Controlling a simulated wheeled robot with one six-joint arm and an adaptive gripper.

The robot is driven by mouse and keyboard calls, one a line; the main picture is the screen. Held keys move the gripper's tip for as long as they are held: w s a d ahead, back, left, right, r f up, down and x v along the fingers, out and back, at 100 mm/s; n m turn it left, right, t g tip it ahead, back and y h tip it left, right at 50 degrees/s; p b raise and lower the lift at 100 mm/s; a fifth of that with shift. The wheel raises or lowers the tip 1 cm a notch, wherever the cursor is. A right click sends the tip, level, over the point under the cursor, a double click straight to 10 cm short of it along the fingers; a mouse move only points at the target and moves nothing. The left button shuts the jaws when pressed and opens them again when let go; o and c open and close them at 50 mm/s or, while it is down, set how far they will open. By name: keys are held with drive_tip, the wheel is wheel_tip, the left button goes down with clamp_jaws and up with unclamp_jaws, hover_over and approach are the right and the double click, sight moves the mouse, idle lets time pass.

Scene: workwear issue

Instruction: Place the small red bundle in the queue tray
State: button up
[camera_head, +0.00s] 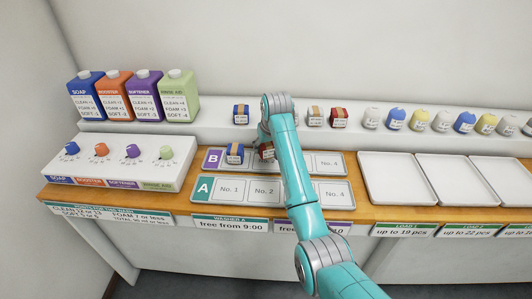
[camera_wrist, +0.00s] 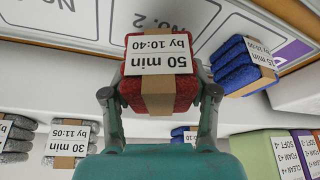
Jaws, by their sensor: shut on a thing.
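My gripper (camera_wrist: 158,94) is shut on a red bundle (camera_wrist: 160,75) with a tan band and a label reading "50 min by 10:40". In the head view this red bundle (camera_head: 266,152) is mostly hidden behind my arm, at tray row B (camera_head: 214,160), near slot No. 2. I cannot tell whether it touches the tray. A blue bundle (camera_head: 235,153) sits in row B at the first slot, left of the held bundle; it also shows in the wrist view (camera_wrist: 243,68). Row A (camera_head: 230,190) in front has no bundles in its visible slots.
On the back shelf stand a blue bundle (camera_head: 241,114), a grey bundle (camera_head: 315,117), another red bundle (camera_head: 338,118) and several sacks (camera_head: 396,119). Bottles (camera_head: 130,98) and a knob panel (camera_head: 120,163) are at left. Empty white trays (camera_head: 397,178) are at right.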

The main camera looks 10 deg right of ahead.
sight(266, 153)
drive_tip(key=shift+f, duration=1.45)
drive_tip(key=o, duration=1.3)
drive_tip(key=shift+f, duration=0.1)
drive_tip(key=v, duration=1.2)
